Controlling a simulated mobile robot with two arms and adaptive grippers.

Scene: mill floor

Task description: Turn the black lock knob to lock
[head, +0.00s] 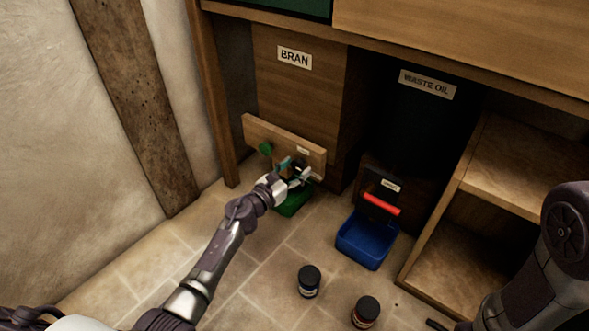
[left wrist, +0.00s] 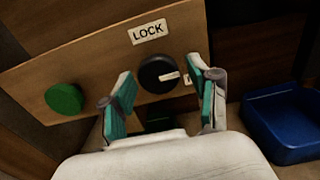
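The black lock knob (left wrist: 158,75) is on a wooden board (left wrist: 95,68) and shows a white pointer mark aimed right, toward a second label partly hidden by a finger. A white LOCK label (left wrist: 149,32) sits above the knob. My left gripper (left wrist: 160,72) is open, with its teal-padded fingers at either side of the knob; I cannot tell if they touch it. In the head view my left gripper (head: 296,172) is at the right part of the board (head: 285,145) and hides much of the knob. My right arm shows at lower right, its gripper out of view.
A green knob (left wrist: 63,98) is left on the board. A green tray (head: 293,207) lies below it. A blue bin (head: 364,243) and a red handle (head: 381,204) are to the right. Two dark jars (head: 309,281) (head: 366,312) stand on the floor.

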